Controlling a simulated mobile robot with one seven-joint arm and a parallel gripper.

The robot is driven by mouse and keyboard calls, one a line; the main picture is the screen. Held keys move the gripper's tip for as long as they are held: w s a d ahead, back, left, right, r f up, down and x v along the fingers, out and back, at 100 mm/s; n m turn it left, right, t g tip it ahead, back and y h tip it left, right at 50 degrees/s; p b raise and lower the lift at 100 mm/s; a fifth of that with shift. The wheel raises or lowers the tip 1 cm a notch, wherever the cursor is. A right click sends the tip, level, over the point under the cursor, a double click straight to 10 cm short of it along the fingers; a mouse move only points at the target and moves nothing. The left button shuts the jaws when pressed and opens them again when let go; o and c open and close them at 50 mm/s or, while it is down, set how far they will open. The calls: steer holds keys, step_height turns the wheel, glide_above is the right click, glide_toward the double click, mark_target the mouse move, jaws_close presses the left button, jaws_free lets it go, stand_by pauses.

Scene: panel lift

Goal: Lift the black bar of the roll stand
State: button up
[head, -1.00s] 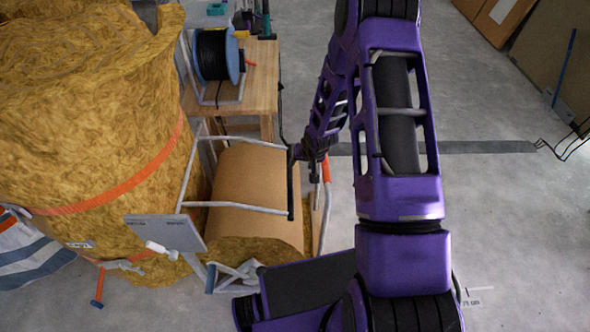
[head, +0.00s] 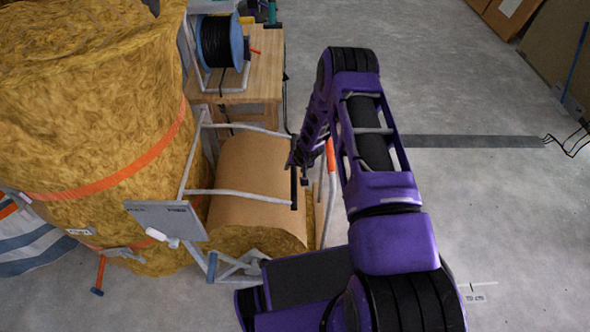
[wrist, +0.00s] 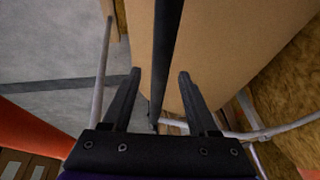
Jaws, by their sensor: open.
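The roll stand is a grey tube frame (head: 235,192) around a brown-faced roll of yellow wool (head: 250,170). Its black bar (head: 294,188) joins the frame's tubes on the right side of the roll. In the wrist view the black bar (wrist: 167,50) runs lengthwise between my two fingers, touching neither visibly. My gripper (wrist: 160,74) is open and empty. In the head view my gripper (head: 299,160) is at the bar's far part, small and partly hidden by my arm. I cannot tell how deep the bar sits between the fingers.
A large yellow wool roll with an orange strap (head: 110,180) stands at the left. A wooden table (head: 264,78) with a blue cable reel (head: 220,42) is behind the stand. A grey panel (head: 165,220) sits at the frame's front left.

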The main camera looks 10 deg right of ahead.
steer(key=shift+w+f, duration=0.2)
steer(key=shift+f, duration=0.15)
steer(key=shift+c, duration=0.2)
jaws_close()
stand_by(1.0)
